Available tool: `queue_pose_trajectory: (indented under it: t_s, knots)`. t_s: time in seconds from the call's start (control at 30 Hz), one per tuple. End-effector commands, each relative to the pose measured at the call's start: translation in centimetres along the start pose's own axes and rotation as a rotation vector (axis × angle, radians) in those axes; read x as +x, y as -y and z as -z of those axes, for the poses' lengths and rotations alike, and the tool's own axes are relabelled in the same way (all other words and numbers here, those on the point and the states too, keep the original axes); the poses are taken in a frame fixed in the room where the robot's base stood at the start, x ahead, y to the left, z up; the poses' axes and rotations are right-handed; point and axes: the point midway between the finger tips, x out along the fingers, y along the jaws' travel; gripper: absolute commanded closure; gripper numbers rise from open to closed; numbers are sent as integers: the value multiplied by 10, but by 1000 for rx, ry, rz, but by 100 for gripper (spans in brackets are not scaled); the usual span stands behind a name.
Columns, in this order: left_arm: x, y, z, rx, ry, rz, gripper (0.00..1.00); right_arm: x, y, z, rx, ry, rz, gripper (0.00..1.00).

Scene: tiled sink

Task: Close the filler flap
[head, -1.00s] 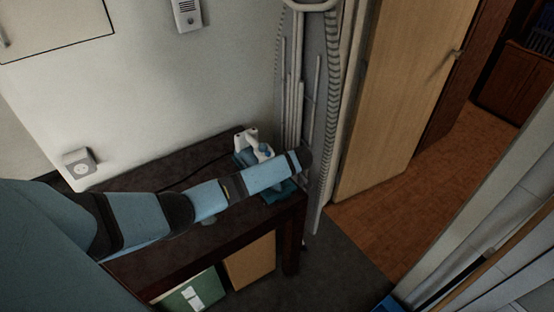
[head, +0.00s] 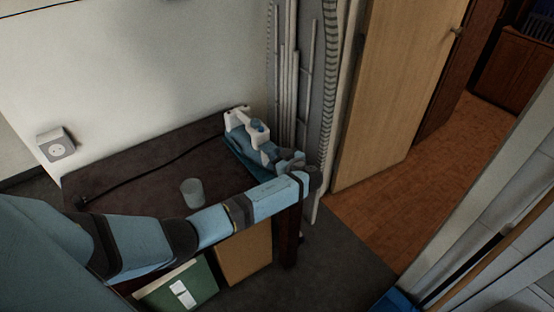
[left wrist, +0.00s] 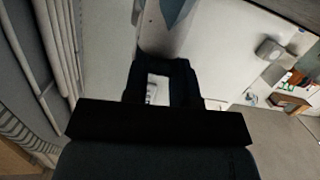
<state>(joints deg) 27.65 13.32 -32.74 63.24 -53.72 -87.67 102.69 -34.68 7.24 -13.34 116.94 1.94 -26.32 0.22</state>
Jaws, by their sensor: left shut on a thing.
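The white and blue iron (head: 238,121) stands on the dark table, at its back right corner. Its filler flap is too small to make out. My left gripper (head: 284,160) is at the near right end of the iron, close against its blue body, and my forearm hides part of that side. In the left wrist view the dark fingers (left wrist: 162,80) frame a pale patch, and a white and blue part of the iron (left wrist: 172,14) shows beyond them. The gripper is shut on part of the iron; which part is unclear. My right gripper is out of view.
A pale blue cup (head: 192,193) stands on the table (head: 120,185). A dark cord runs along the table towards the left. A green box (head: 205,278) and a brown box (head: 240,258) are below.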

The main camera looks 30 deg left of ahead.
Motion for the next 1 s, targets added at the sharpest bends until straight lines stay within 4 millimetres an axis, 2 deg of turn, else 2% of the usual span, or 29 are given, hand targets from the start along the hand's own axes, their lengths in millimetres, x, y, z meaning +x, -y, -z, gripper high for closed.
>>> queue_pose_trajectory:
  t_s: [0.47, 0.5, 0.6, 0.87, 1.0]
  knots:
    - [1, 0, 0, 0, -18, 0, 99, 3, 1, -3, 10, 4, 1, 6]
    - [1, 0, 0, 0, -18, 0, 73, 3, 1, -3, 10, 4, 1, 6]
    - [1, 0, 0, 0, -18, 0, 50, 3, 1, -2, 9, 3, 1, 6]
    - [0, 0, 0, 0, -17, -1, 49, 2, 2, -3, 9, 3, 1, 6]
    - [-7, 0, -1, 0, -16, -2, 49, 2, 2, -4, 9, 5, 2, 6]
